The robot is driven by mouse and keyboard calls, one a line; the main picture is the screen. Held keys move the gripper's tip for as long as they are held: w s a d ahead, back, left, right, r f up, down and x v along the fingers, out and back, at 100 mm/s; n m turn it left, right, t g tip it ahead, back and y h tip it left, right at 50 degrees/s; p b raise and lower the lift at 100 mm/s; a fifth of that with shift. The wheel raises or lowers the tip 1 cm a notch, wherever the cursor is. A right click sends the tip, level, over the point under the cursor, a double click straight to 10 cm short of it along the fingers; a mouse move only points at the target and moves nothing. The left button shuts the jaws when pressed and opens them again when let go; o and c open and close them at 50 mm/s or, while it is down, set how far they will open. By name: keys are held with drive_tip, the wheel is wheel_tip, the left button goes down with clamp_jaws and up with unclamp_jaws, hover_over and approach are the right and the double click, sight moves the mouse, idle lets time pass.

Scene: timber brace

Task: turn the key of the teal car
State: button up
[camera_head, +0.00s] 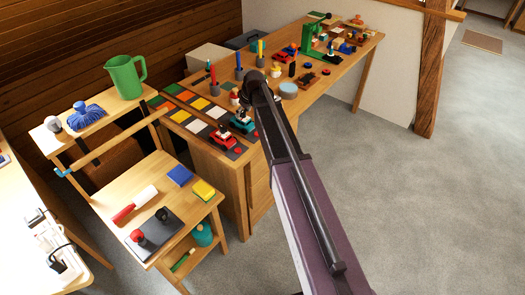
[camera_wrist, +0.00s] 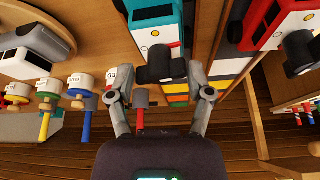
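The teal car (camera_head: 243,123) stands near the front edge of the long wooden bench, just below the end of my arm. In the wrist view a teal and white car (camera_wrist: 155,25) is at the top centre, with dark round parts below it. My gripper (camera_wrist: 160,95) has its two grey fingers spread apart, beyond and below the car in that picture. I see nothing clasped between the fingers. I cannot make out the key with certainty. In the head view the fingers are mostly hidden by my arm.
Upright sticks in grey holders, including a red one (camera_head: 212,76), stand behind. A lower table (camera_head: 175,205) is at left.

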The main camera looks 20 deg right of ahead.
drive_tip(key=shift+p+v, duration=5.75)
drive_tip(key=shift+v, duration=0.9)
drive_tip(key=s+a+f+m+g+h+b, duration=0.1)
drive_tip(key=s+f+m+b, duration=0.1)
drive_tip(key=s, duration=1)
drive_tip(key=s+a+f+m+g+h+b, duration=0.1)
drive_tip(key=s+f+m+g+b, duration=0.1)
drive_tip(key=s, duration=1.1)
wheel_tip(320, 180, down, 2)
drive_tip(key=shift+a+f+m+g+b, duration=0.2)
drive_tip(key=shift+a+m+g+b, duration=0.25)
drive_tip(key=shift+m, duration=0.65)
drive_tip(key=shift+w+d, duration=0.1)
